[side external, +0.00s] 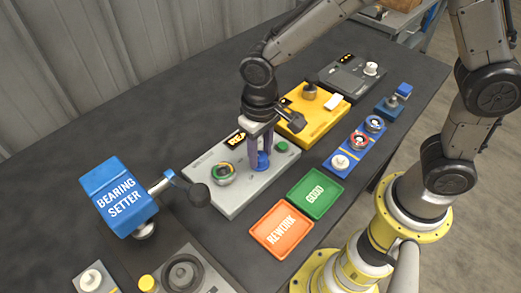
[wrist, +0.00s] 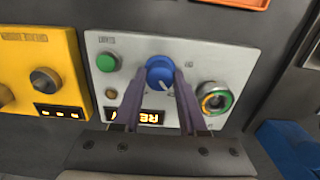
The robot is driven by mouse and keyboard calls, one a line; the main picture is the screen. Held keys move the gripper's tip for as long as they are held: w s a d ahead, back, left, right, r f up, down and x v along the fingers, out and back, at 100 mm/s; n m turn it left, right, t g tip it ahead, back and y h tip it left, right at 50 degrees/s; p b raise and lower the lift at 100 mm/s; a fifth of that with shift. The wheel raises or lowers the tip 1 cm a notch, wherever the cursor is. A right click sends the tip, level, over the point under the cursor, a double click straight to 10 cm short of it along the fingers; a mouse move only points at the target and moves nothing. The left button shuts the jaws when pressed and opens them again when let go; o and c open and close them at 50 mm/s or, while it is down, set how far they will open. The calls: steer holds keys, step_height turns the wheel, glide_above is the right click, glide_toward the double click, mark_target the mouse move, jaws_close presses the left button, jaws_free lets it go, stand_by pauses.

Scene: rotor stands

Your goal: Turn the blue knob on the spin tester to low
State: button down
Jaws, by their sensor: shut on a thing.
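The spin tester is a light grey box (side external: 236,194) in the middle of the table, with a lit amber display (side external: 236,139), a green button (side external: 281,147) and a round rotor seat with a coloured rim (side external: 222,174). Its blue knob (side external: 263,162) stands on the top face and also shows in the wrist view (wrist: 160,73), with a white pointer line toward the lower right of that view. My gripper (side external: 261,155) points down over the tester. Its two purple fingers are shut on the knob, one on each side. The setting marks around the knob are too small to read.
A yellow box (side external: 312,122) stands just behind the tester. The blue bearing setter (side external: 118,195) with its black-ended lever is at left. A green GOOD tray (side external: 315,194) and an orange REWORK tray (side external: 282,230) lie in front. A blue rack (side external: 357,149) holds rotors at right.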

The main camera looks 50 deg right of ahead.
mark_target(260, 156)
steer(key=shift+w+r+m, duration=0.1)
steer(key=shift+m, duration=0.3)
steer(key=shift+c, duration=2.3)
jaws_free()
step_height(260, 156, up, 14)
